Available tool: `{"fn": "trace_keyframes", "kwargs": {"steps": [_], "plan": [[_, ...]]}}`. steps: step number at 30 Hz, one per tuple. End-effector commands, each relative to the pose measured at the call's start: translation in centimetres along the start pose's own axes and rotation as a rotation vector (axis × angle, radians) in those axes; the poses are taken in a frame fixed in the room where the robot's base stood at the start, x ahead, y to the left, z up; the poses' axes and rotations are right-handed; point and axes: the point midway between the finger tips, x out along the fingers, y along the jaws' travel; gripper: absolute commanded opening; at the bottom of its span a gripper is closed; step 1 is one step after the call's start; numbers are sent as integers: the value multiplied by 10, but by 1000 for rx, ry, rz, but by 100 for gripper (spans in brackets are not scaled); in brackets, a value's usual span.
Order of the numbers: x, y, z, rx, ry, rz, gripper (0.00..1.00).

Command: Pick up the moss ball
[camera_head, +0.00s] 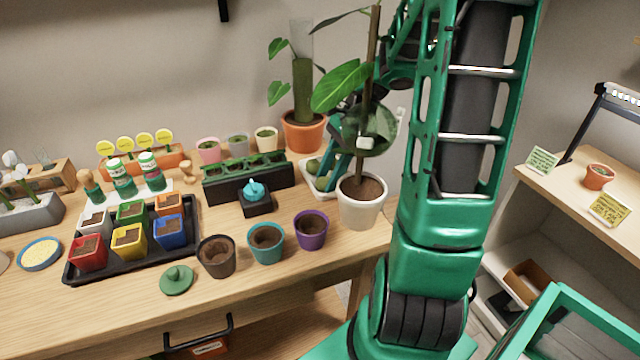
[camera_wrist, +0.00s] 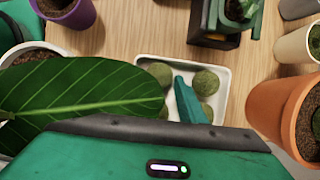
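Several green moss balls sit in a small white tray (camera_wrist: 226,76); one ball (camera_wrist: 160,73) is at the upper left and another (camera_wrist: 205,82) at the upper right. In the head view the tray (camera_head: 308,181) stands at the table's right end, with moss balls (camera_head: 313,166) partly hidden by my arm. My gripper (camera_wrist: 190,102) points down over the tray, its teal finger among the balls. It also shows in the head view (camera_head: 336,172), partly behind the plant. I cannot tell its opening, or whether it touches a ball.
A broad-leaved plant in a white pot (camera_head: 361,212) stands close in front of the tray; its leaf (camera_wrist: 85,95) covers the wrist view's left. An orange pot (camera_wrist: 282,110) stands right of the tray. A purple pot (camera_head: 310,230) and black planter (camera_head: 247,180) are to the left.

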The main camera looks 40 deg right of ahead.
Motion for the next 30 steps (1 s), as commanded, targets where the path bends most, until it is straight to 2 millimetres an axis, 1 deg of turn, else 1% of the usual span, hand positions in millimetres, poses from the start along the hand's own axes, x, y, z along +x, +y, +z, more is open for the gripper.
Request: {"fn": "trace_keyframes", "kwargs": {"steps": [7, 8, 9, 10, 11, 23, 26, 30], "plan": [[2, 0, 0, 0, 1, 0, 36], [2, 0, 0, 0, 1, 0, 32], [2, 0, 0, 0, 1, 0, 22], [2, 0, 0, 0, 1, 0, 15], [2, 0, 0, 0, 1, 0, 10], [0, -1, 0, -1, 1, -1, 10], [-4, -3, 1, -1, 1, -2, 10], [-18, -5, 6, -1, 2, -4, 10]]}}
